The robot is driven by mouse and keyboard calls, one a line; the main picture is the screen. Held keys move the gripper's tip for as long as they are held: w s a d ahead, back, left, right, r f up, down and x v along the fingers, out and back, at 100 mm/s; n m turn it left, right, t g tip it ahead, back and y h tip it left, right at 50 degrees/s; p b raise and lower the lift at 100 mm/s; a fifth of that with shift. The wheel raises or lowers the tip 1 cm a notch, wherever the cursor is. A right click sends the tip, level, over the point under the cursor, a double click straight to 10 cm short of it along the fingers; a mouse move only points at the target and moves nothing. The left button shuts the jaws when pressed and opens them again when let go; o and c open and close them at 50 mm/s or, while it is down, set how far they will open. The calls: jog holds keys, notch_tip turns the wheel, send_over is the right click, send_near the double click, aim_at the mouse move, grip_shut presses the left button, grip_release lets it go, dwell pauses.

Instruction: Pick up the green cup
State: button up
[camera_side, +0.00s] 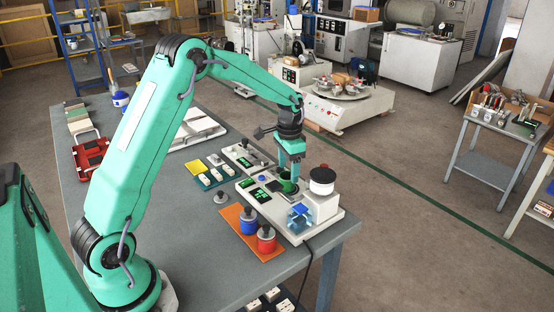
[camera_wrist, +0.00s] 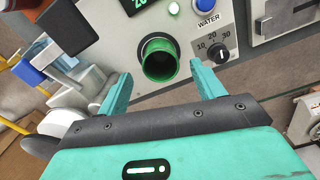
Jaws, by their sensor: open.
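The green cup (camera_wrist: 160,62) shows in the wrist view with its round open mouth facing the camera. It sits at the edge of a light panel with a green display, a blue button and a dial. In the side view the green cup (camera_side: 288,186) is small and partly hidden below my gripper (camera_side: 289,172), on the pale testing machine. My gripper also shows in the wrist view (camera_wrist: 162,92), with its two teal fingers apart and nothing between them. The cup lies just beyond the fingertips, and no contact shows.
The testing machine (camera_side: 330,218) has a white-and-black cylinder (camera_side: 322,180) right of the cup. An orange mat (camera_side: 232,216) with a blue container (camera_side: 248,221) and a red container (camera_side: 266,239) lies in front. The grey table (camera_side: 190,245) has free room at left.

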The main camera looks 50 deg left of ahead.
aim_at(288, 177)
jog(key=shift+f, duration=2)
jog(key=shift+c, duration=0.2)
jog(key=c, duration=1.1)
